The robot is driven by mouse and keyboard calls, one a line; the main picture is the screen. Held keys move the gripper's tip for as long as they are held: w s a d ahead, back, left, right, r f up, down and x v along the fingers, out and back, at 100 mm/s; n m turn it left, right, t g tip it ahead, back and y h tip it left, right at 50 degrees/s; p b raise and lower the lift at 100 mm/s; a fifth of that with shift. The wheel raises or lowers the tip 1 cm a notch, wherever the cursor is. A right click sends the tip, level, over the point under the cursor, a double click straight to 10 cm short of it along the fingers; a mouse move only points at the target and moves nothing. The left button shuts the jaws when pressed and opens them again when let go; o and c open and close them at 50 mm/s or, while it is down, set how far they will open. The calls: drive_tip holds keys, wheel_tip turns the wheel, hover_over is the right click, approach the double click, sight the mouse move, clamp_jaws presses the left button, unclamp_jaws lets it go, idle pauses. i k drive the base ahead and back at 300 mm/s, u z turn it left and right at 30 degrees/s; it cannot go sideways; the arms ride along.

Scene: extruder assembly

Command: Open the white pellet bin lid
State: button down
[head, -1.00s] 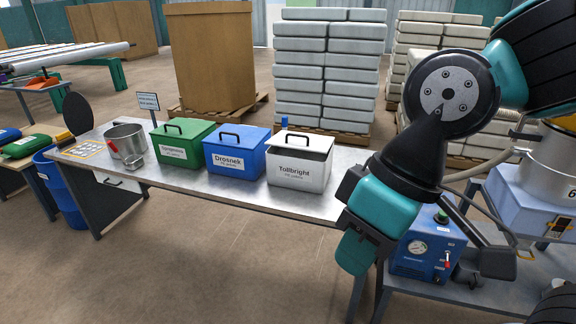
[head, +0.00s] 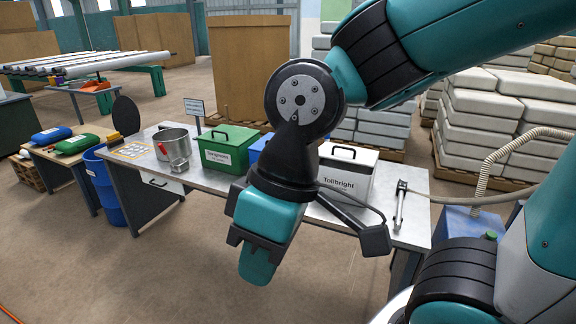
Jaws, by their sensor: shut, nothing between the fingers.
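The white pellet bin (head: 350,187), labelled Tollbright, stands on the metal workbench, right of centre in the head view. Its white lid (head: 365,157) with a dark handle (head: 343,151) lies on top and looks closed. My wrist and forearm hang in front of the bin's left side and hide part of it. My gripper (head: 258,265) points down in front of the bench, nearer to me than the bin and left of it. It is shut and empty, apart from the lid and handle.
A green bin (head: 226,150) stands left on the bench (head: 207,183). A blue bin (head: 262,146) is mostly hidden behind my arm. A metal pot (head: 172,145) stands further left. A metal tool with a hose (head: 399,205) lies right of the white bin. The floor in front is clear.

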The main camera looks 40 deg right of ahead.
sight(340, 152)
drive_tip(key=z, duration=0.05)
drive_tip(key=i, duration=0.95)
drive_tip(key=z, duration=0.85)
